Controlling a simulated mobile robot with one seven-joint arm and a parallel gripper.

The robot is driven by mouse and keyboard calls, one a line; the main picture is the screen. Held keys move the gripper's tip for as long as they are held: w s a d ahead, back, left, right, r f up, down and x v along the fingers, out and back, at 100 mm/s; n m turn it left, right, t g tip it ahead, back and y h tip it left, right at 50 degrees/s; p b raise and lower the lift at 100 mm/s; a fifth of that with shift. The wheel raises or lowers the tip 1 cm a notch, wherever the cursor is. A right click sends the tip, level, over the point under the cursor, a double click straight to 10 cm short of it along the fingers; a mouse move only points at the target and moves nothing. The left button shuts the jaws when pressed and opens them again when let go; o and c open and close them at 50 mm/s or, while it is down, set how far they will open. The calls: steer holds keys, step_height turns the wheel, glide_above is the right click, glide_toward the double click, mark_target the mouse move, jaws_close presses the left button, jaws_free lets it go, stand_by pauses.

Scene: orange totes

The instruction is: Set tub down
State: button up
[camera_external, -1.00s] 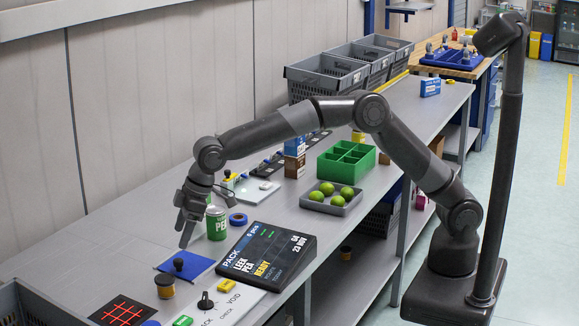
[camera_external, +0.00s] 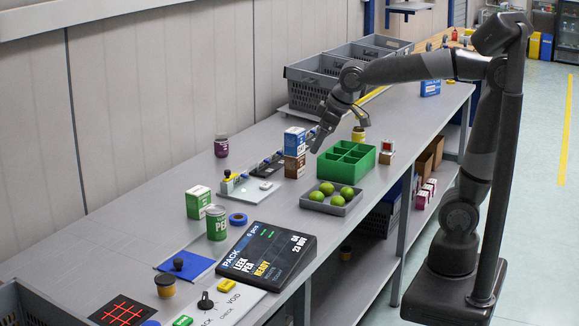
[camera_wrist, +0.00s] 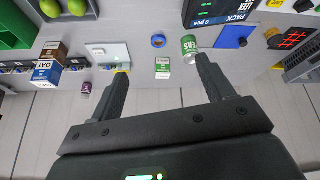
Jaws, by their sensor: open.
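My gripper (camera_external: 317,146) is open and hangs above the far half of the bench, close to the green divided box. In the wrist view my gripper (camera_wrist: 161,66) has spread fingers with nothing held between them. I cannot tell for sure that this is the task's tub. A green can (camera_external: 216,223) and a white-green box (camera_external: 198,202) stand behind the mat.
A tray of limes (camera_external: 331,204) and a green divided box (camera_external: 346,163) sit near the front edge. Stacked blue and brown boxes (camera_external: 294,153) stand left of my gripper. A purple jar (camera_external: 221,146) is by the wall. Grey crates (camera_external: 325,78) stand behind.

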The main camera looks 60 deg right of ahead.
steer(key=s+d+f+m, duration=0.1)
steer(key=s+d+f, duration=0.2)
steer(key=s+d, duration=0.2)
steer(key=s+d+f+m, duration=0.2)
steer(key=s+d, duration=0.3)
steer(key=s, duration=0.6)
steer(key=shift+d+f+h, duration=0.2)
steer(key=shift+f+h, duration=0.1)
steer(key=shift+f, duration=0.4)
